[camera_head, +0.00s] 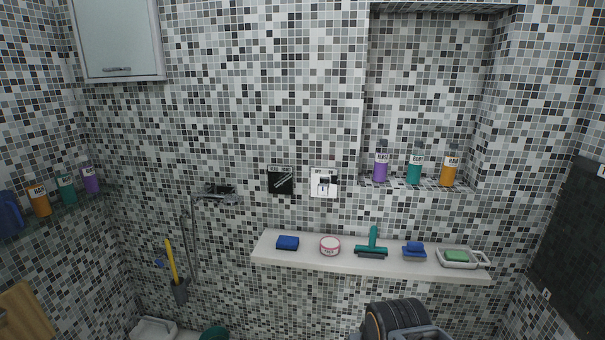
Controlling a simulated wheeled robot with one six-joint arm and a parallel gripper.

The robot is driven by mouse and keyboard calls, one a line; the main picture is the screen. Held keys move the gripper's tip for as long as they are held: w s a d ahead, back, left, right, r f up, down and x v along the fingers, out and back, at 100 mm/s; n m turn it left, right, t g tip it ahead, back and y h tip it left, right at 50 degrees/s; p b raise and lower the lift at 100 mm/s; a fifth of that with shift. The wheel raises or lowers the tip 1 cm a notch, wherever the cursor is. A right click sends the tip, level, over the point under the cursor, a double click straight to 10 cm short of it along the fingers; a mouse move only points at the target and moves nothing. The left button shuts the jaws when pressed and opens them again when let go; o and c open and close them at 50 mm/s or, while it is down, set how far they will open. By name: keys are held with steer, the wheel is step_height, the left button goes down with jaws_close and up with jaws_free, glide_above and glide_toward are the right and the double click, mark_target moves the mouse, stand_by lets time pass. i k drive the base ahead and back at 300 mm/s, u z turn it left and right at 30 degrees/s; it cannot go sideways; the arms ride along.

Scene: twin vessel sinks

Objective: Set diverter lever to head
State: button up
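Two small square plates are on the mosaic-tiled wall near the middle of the view. The left one is a black plate (281,180) with a thin pale diagonal bar across it. The right one is a white plate (323,182) with a small dark mark and a short pale piece on its front. Either could carry the diverter lever; the lettering and setting are too small to read. To their left is a chrome shower fitting (216,195) with a hose hanging down. A dark part of my arm shows at the bottom edge, right of centre. My gripper's fingers are not visible.
A white ledge (262,253) below the plates holds a blue sponge (287,243), a round tin (330,245), a teal squeegee (373,247), a blue brush (414,252) and a soap dish (478,264). Bottles stand in the right niche. The wall before the plates is clear.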

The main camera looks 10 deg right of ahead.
mark_target(279, 184)
steer(key=u, duration=0.2)
steer(key=i, duration=0.8)
steer(key=u, duration=0.8)
steer(key=i, duration=0.45)
steer(key=u, duration=0.4)
